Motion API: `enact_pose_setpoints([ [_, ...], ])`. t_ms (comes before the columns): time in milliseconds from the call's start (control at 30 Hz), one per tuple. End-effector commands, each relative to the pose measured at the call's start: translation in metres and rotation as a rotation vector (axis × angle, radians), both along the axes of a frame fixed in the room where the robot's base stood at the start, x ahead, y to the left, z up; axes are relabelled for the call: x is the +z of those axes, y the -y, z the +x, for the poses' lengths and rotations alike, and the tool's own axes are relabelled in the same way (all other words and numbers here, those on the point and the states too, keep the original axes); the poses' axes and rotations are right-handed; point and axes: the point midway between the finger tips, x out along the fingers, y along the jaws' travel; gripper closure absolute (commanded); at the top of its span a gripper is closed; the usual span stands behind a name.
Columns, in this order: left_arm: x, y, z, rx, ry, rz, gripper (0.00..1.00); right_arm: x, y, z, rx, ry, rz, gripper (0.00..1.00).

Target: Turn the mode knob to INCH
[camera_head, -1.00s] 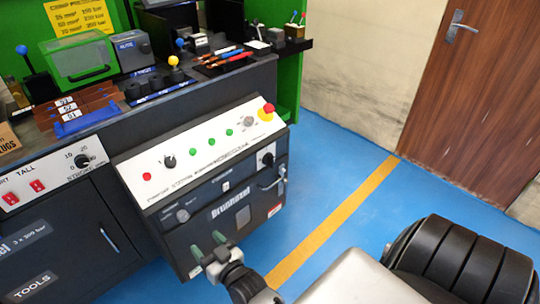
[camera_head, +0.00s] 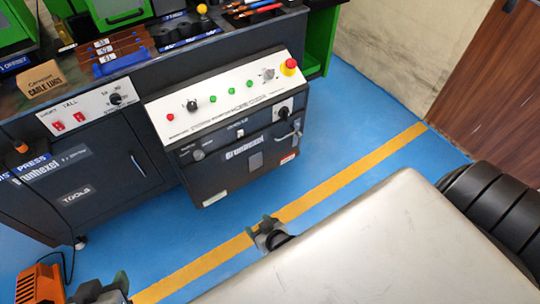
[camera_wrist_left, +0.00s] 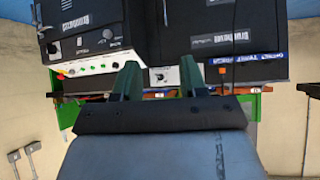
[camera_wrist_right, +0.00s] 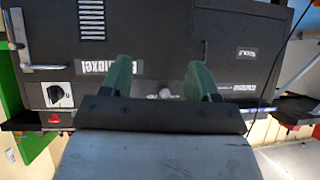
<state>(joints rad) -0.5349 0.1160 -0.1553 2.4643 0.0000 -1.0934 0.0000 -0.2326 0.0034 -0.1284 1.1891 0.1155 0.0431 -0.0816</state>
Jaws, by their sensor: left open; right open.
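A black knob (camera_head: 192,105) sits on the white sloped control panel (camera_head: 225,92), beside a red button and several green lamps. Another black knob (camera_head: 284,112) is on the dark front below; it shows upside down in the right wrist view (camera_wrist_right: 55,95). The labels are too small to tell which is the mode knob or where it points. My left gripper (camera_head: 103,290) is open at the lower left, away from the panel. My right gripper (camera_head: 262,233) is open and empty over the floor, in front of the cabinet, below the panel.
A red emergency button (camera_head: 289,66) is at the panel's right end. A latch handle (camera_head: 290,134) juts from the cabinet. A separate stroke knob (camera_head: 116,98) is on the left cabinet. An orange object (camera_head: 40,284) is at lower left.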

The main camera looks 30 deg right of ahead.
Motion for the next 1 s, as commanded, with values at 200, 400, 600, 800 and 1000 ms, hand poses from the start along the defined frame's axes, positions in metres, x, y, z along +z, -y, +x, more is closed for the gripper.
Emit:
enact_pose_setpoints([
  [200, 0.008, 0.0, 0.0, 0.0, 0.0, 0.0, 0.57, -0.005, 0.001, -0.011, 0.008, -0.044, -0.008, 0.39],
  [400, 0.008, 0.0, 0.0, 0.0, 0.0, 0.0, 0.57, -0.007, 0.001, -0.013, 0.009, -0.049, -0.009, 0.39],
  [600, 0.008, 0.0, 0.0, 0.0, 0.0, 0.0, 0.57, -0.007, 0.001, -0.012, 0.009, -0.048, -0.009, 0.39],
  [800, 0.008, 0.0, 0.0, 0.0, 0.0, 0.0, 0.57, -0.007, 0.001, -0.012, 0.009, -0.048, -0.009, 0.39],
  [1000, -0.037, 0.0, 0.006, 0.001, -0.063, 0.012, 0.57, -0.021, 0.003, -0.029, 0.021, -0.116, -0.023, 0.39],
])
